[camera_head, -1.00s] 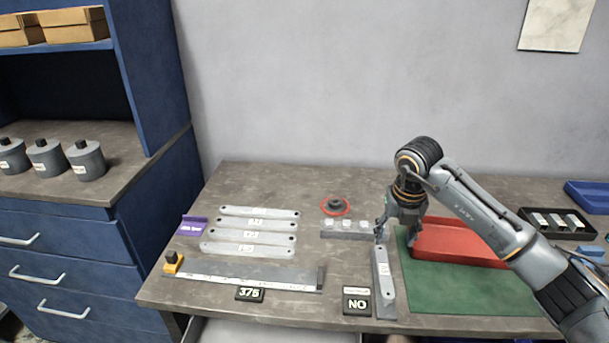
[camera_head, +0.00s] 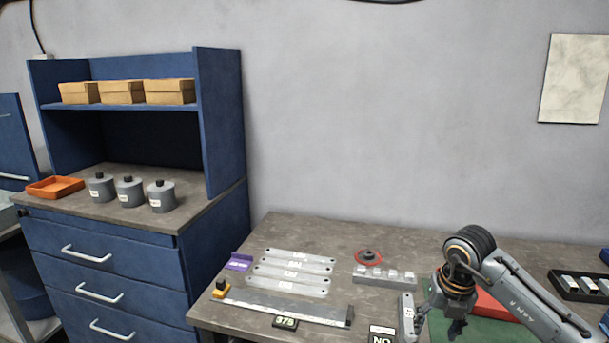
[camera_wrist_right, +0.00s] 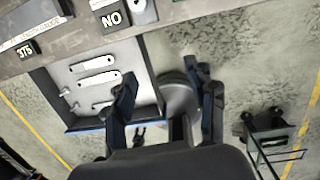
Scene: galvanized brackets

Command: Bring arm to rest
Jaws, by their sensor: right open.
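My right gripper (camera_head: 452,318) is above the front right part of the workbench (camera_head: 385,235) in the head view. In the right wrist view its two fingers (camera_wrist_right: 165,95) stand apart with nothing between them. That view looks down past the bench's front edge to the floor and an open drawer. My right arm comes in from the right and passes in front of the red tray (camera_head: 490,306) and green mat (camera_head: 475,332). My left gripper is in no view.
Several galvanized brackets (camera_head: 290,270) lie in a row on the bench. A long gauge (camera_head: 285,306), a "375" sign (camera_head: 285,323) and a "NO" sign (camera_head: 381,336) lie in front. The open drawer (camera_wrist_right: 75,110) holds tools. A blue cabinet (camera_head: 110,270) stands left.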

